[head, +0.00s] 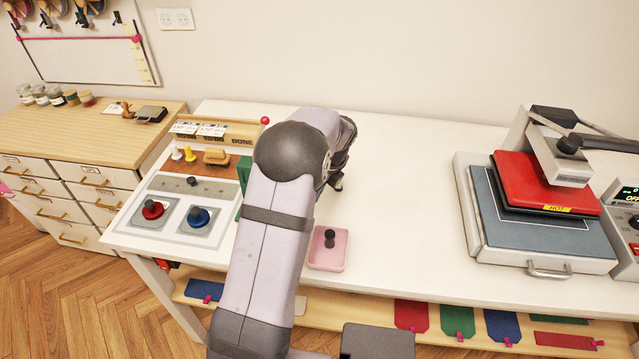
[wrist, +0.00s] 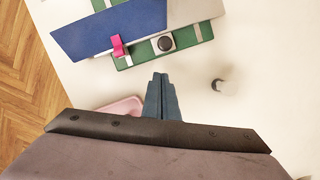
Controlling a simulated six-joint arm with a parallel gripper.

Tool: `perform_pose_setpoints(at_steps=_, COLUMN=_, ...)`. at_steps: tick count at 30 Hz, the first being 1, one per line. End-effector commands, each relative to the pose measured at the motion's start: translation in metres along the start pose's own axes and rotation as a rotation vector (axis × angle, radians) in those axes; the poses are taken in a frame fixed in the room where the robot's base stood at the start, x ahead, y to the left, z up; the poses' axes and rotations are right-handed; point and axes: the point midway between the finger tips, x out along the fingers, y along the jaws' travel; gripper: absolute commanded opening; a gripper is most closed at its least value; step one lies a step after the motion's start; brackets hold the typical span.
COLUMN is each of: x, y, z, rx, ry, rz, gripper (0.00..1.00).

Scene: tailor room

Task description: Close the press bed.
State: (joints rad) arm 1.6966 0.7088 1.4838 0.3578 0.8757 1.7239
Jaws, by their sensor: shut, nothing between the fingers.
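The heat press stands at the right of the table in the head view. Its bed (head: 490,215) is a grey-blue pad on a white base, with a metal handle (head: 549,272) at the front edge. The red upper plate (head: 545,182) with a yellow "HOT" label sits above the rear part of the bed; the front and left of the pad are uncovered. My gripper (head: 338,184) is well left of the press, partly hidden by my arm. In the wrist view my gripper (wrist: 162,92) is shut and empty, above the white table. The press is not in the wrist view.
A pink tray (head: 318,262) with a black-knobbed piece lies near my arm. A green board (wrist: 190,38) with a blue piece (wrist: 110,30) is ahead of the fingers. A control box (head: 628,218) adjoins the press. White table lies clear between arm and press.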

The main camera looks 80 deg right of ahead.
Motion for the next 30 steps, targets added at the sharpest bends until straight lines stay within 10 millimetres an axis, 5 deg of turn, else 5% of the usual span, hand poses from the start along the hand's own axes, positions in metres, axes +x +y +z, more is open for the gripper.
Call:
perform_pose_setpoints(at_steps=7, x=0.009, y=0.0, z=0.025, rx=-0.003, ry=-0.001, rz=-0.002, gripper=0.0)
perform_pose_setpoints(at_steps=23, x=0.013, y=0.0, z=0.031, rx=-0.003, ry=-0.001, rz=-0.003, gripper=0.0)
perform_pose_setpoints(at_steps=30, x=0.02, y=0.015, z=0.06, rx=-0.005, ry=-0.002, rz=-0.002, gripper=0.0)
